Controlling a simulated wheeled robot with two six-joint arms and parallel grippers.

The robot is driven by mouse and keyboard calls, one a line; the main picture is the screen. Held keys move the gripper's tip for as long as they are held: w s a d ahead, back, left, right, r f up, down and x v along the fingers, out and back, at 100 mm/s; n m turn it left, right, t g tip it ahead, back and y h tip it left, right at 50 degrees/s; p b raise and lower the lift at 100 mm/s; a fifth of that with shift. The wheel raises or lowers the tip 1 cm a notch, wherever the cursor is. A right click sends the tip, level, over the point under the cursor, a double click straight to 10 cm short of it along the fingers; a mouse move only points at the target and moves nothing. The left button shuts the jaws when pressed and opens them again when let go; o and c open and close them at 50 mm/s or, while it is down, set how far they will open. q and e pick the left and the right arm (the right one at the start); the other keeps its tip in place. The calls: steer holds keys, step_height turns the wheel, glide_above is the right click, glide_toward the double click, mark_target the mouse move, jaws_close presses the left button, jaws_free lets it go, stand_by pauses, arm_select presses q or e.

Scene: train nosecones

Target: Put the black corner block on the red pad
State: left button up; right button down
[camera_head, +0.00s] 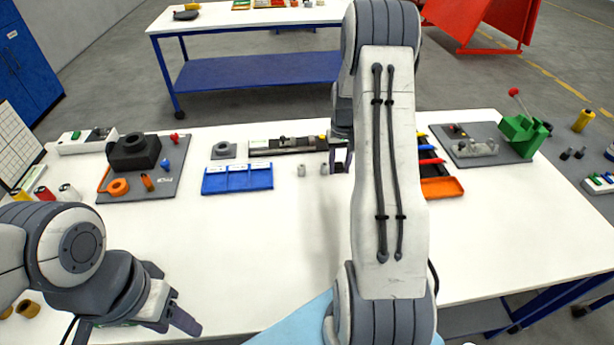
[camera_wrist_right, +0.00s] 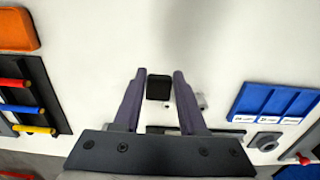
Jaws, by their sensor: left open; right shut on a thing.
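The black corner block (camera_wrist_right: 158,88) shows between the fingertips of my right gripper (camera_wrist_right: 159,74) in the right wrist view. That gripper is shut on it, above the white table. In the head view my right gripper (camera_head: 340,160) is partly hidden by my arm, and I cannot make out the block. My left gripper (camera_head: 176,300) is open and empty over the table's front left. I cannot pick out a red pad in either view.
A blue tray (camera_head: 238,179) and a dark rail fixture (camera_head: 288,145) lie left of my right gripper. An orange tray (camera_head: 441,187) is to its right. A green clamp (camera_head: 523,135) stands far right. The white tabletop's middle (camera_head: 270,235) is clear.

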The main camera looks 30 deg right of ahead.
steer(key=p, duration=0.2)
glide_above(316, 187)
step_height(316, 187, down, 4)
steer(key=shift+f, duration=0.1)
step_height(316, 187, down, 4)
steer(key=shift+r+p, duration=0.15)
steer(key=shift+p, duration=0.7)
steer(key=shift+f, duration=0.25)
steer(key=shift+f+b, duration=0.15)
steer(key=shift+b, duration=0.15)
steer(key=shift+c, duration=2.3)
jaws_free()
steer(key=shift+s, duration=0.1)
steer(key=shift+r, duration=0.2)
